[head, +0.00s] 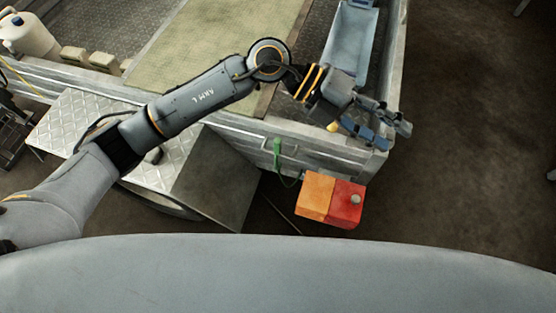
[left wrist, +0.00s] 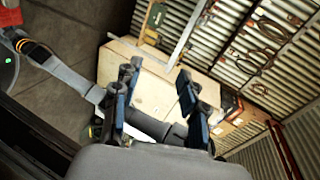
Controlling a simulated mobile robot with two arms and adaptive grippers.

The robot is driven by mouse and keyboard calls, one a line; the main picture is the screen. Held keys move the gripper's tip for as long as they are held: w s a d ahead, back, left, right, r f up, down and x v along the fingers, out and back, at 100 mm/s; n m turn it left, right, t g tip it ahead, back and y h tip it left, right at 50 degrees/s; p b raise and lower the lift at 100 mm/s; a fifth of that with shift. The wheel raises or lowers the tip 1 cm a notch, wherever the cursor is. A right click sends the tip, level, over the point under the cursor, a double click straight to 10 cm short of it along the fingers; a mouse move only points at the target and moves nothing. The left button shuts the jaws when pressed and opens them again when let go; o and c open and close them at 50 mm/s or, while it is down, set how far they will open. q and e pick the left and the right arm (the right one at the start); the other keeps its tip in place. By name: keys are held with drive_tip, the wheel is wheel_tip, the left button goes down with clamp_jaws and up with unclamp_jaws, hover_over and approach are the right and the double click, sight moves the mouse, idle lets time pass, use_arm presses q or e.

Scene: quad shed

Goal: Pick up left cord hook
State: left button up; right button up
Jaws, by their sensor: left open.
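My left gripper (head: 390,128) is open and empty above the far right corner of the grey metal bed's near wall. Its two blue-padded fingers also show apart in the left wrist view (left wrist: 157,88). I cannot tell for sure which thing is the left cord hook. A small yellow piece (head: 333,127) shows at the bed's near wall, left of my gripper and apart from the fingers. A green upright piece (head: 277,152) stands at the same wall, farther left, with a dark cord hanging below it. My right gripper is not in view.
An orange and red box (head: 331,199) sits below the wall. A blue-grey tray (head: 350,42) lies in the bed behind my gripper. A white jug (head: 30,35) stands at the far left. The floor at right is clear. Coiled cords (left wrist: 270,29) hang on a corrugated wall.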

use_arm(q)
drive_tip(key=w+a+f+m+y, duration=0.1)
drive_tip(key=w+a+f+y, duration=0.1)
drive_tip(key=a+f+y, duration=0.25)
drive_tip(key=n+t+y, duration=0.1)
drive_tip(key=t+y, duration=0.4)
drive_tip(key=y, duration=0.4)
hover_over(278, 140)
drive_tip(key=f, duration=1.1)
drive_tip(key=shift+a+f, duration=0.2)
drive_tip(key=shift+d+f+p, duration=0.1)
drive_tip(key=shift+f+p, duration=0.4)
drive_tip(key=shift+f, duration=2.65)
drive_tip(key=shift+c, duration=0.5)
clamp_jaws()
